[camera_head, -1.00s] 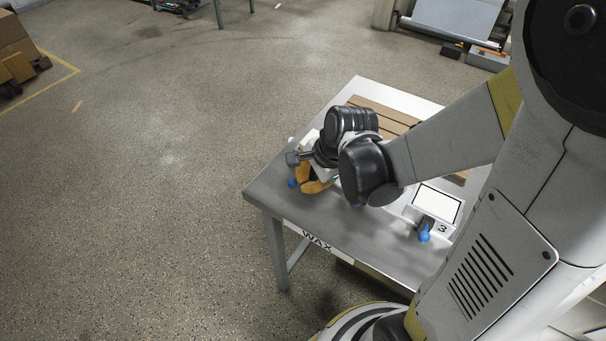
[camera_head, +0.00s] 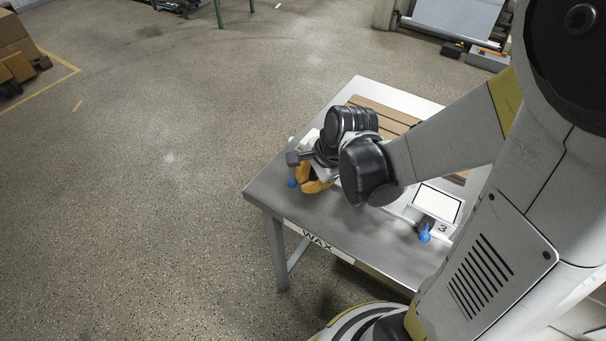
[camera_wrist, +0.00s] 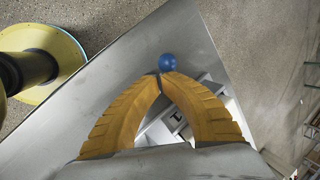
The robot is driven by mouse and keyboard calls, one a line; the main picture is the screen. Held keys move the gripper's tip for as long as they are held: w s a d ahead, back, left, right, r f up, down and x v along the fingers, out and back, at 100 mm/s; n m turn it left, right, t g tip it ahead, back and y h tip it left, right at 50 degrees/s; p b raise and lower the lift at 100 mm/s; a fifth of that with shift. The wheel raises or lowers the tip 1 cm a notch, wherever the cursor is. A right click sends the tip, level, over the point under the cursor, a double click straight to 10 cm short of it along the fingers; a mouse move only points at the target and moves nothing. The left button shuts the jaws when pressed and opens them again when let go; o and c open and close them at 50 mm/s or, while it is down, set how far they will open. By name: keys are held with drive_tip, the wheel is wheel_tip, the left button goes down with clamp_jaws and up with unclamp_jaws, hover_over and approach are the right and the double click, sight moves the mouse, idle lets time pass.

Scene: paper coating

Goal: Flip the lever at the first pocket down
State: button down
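The lever at the left end of the table has a round blue knob (camera_head: 292,182), visible just left of my gripper (camera_head: 318,186) in the head view. In the wrist view the knob (camera_wrist: 167,62) sits right at the tips of my gripper (camera_wrist: 164,76). The two orange fingers arch together and their tips meet, with no clear gap. I cannot tell whether they touch the knob.
The grey table (camera_head: 345,238) carries a "WAX" label (camera_head: 318,241) on its front edge. Another blue lever (camera_head: 424,234) stands by the pocket marked 3 (camera_head: 442,228) on the right. Brown slats (camera_head: 385,112) lie at the back. The table's front strip is clear.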

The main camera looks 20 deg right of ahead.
drive_tip(key=shift+r+p, duration=0.7)
drive_tip(key=shift+r, duration=0.15)
drive_tip(key=v, duration=1.2)
